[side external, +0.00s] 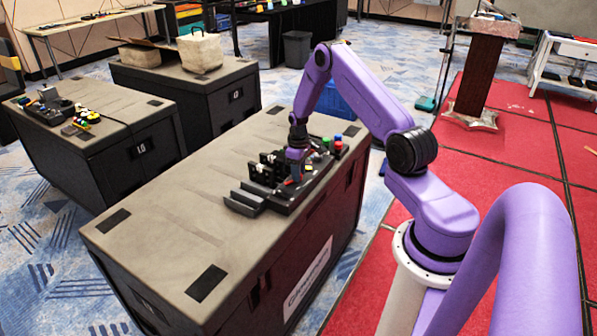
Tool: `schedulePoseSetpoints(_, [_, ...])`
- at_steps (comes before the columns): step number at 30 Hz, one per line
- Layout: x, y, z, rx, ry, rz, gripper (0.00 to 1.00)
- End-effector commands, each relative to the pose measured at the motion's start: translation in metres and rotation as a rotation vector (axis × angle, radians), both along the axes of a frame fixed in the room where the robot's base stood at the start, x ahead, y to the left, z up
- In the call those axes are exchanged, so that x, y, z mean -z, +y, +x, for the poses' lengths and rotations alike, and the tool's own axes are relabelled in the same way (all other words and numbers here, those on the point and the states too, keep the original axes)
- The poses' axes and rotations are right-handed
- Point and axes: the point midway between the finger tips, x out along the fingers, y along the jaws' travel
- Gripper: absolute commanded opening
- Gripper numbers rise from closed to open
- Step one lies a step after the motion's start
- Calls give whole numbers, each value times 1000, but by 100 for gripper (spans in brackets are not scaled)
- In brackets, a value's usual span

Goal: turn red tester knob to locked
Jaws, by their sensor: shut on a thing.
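A black tester board (301,190) with several small parts lies on top of the large dark case (160,217) in the middle. A red cap (338,146), a green cap (326,142) and a blue cap (338,137) stand at the board's far right end.
Black upright blocks (266,168) stand just left of my gripper, close to it. The case top is bare toward the front left. Another case (100,150) with a second board (80,121) stands at the left. A wooden lectern (478,70) stands on the red floor at the back right.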

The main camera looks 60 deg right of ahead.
Motion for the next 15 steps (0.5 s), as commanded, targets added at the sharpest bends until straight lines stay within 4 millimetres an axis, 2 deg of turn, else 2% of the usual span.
schedulePoseSetpoints(15, [0, 1, 0, 492, 0, 0, 1])
